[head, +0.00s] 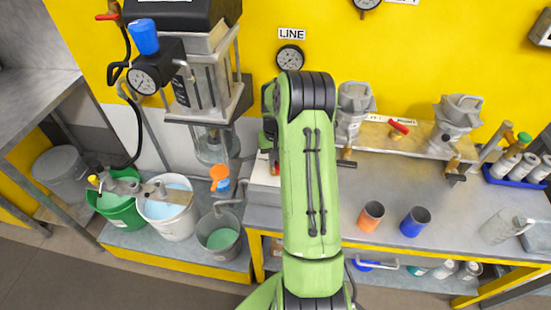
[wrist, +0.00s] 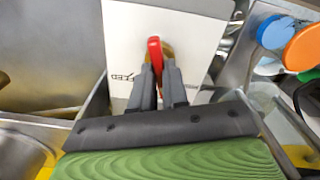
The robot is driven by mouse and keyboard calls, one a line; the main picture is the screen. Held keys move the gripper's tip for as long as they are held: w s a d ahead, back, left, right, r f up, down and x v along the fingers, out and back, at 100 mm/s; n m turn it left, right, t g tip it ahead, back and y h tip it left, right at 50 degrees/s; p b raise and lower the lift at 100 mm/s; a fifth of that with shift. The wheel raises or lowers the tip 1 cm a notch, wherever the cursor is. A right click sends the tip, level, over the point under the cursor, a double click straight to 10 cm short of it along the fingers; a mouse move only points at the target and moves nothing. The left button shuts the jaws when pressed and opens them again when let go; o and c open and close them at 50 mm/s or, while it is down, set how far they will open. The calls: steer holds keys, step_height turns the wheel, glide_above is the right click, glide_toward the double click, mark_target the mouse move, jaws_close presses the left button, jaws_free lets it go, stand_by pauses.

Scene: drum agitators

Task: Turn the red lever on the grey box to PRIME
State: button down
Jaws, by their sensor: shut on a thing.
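In the wrist view, the red lever (wrist: 155,54) stands up from the pale face of the grey box (wrist: 185,30). My gripper (wrist: 160,78) is shut on the lever, with its two dark fingers on either side of it. A brassy part shows just behind the lever. A label that seems to read FEED, turned over in the picture, lies on the box face left of the fingers. In the head view, my green arm hides the gripper and most of the box; a pale strip of the box (head: 262,180) shows left of the arm.
In the head view, buckets (head: 165,205) stand at lower left. Orange and blue cups (head: 371,216) and clamped grey pumps (head: 455,125) are on the bench at right.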

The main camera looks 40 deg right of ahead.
steer(key=n, duration=0.4)
steer(key=shift+n, duration=0.7)
steer(key=c, duration=1.1)
jaws_free()
steer(key=shift+c, duration=0.2)
step_height(320, 180, up, 16)
steer(key=p, duration=0.1)
steer(key=shift+p, duration=0.4)
steer(key=shift+f, duration=0.1)
